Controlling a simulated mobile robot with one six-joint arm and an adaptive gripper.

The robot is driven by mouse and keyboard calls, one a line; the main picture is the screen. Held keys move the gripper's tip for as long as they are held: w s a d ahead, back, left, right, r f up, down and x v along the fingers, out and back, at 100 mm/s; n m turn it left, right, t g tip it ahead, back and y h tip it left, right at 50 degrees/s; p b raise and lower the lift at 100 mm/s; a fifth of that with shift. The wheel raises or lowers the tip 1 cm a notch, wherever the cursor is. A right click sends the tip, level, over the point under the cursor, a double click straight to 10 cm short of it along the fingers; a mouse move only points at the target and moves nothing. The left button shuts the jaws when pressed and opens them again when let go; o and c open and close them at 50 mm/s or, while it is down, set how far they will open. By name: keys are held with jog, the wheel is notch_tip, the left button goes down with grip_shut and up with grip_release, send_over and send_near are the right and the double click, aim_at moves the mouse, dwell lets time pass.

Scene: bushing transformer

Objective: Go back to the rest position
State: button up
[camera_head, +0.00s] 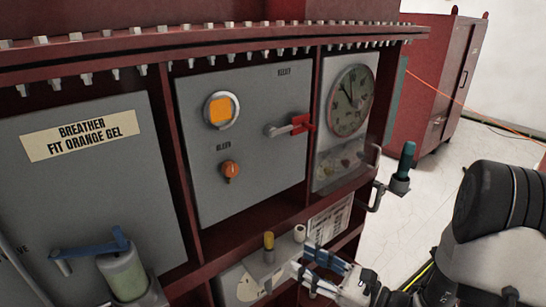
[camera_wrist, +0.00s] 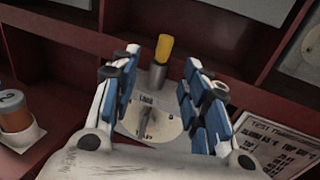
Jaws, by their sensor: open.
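My gripper (camera_head: 318,273) is at the lower middle of the head view, in front of the lower shelf of the red cabinet. In the wrist view my gripper (camera_wrist: 155,100) shows its two blue-padded fingers spread apart with nothing between them. Beyond the fingers stand a yellow-topped grey post (camera_wrist: 161,62) and a round pale dial plate (camera_wrist: 150,122) with a pointer. The yellow-topped post also shows in the head view (camera_head: 268,246), left of the gripper and apart from it.
The red cabinet (camera_head: 185,160) carries a panel with an orange square light (camera_head: 221,110), a red-handled lever (camera_head: 292,126) and an orange knob (camera_head: 230,171). A round gauge (camera_head: 349,101) and a green-handled crank (camera_head: 406,160) are at right. Pale floor (camera_head: 440,165) lies open beyond.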

jog(key=s+a+r+n+g+h, duration=0.2)
jog(key=s+a+n+g, duration=0.35)
jog(key=s+n, duration=0.3)
jog(key=s+a+r+n+g+h, duration=0.1)
jog(key=s+a+r+n+g, duration=0.25)
jog(key=s+n+g, duration=0.45)
jog(key=s+d+r+n+t+h, duration=0.2)
jog(key=d+n+t+h, duration=0.1)
jog(key=d+n+h, duration=0.1)
jog(key=s+d+r+n+t+h, duration=0.1)
jog(key=s+d+n+t+h, duration=0.1)
jog(key=d+n+h, duration=0.3)
jog(key=shift+s+d+r+t+h, duration=0.2)
jog(key=shift+d+r+t+h, duration=0.15)
jog(key=shift+d+t+h, duration=0.65)
jog(key=shift+d+g, duration=0.1)
jog(key=shift+g, duration=0.15)
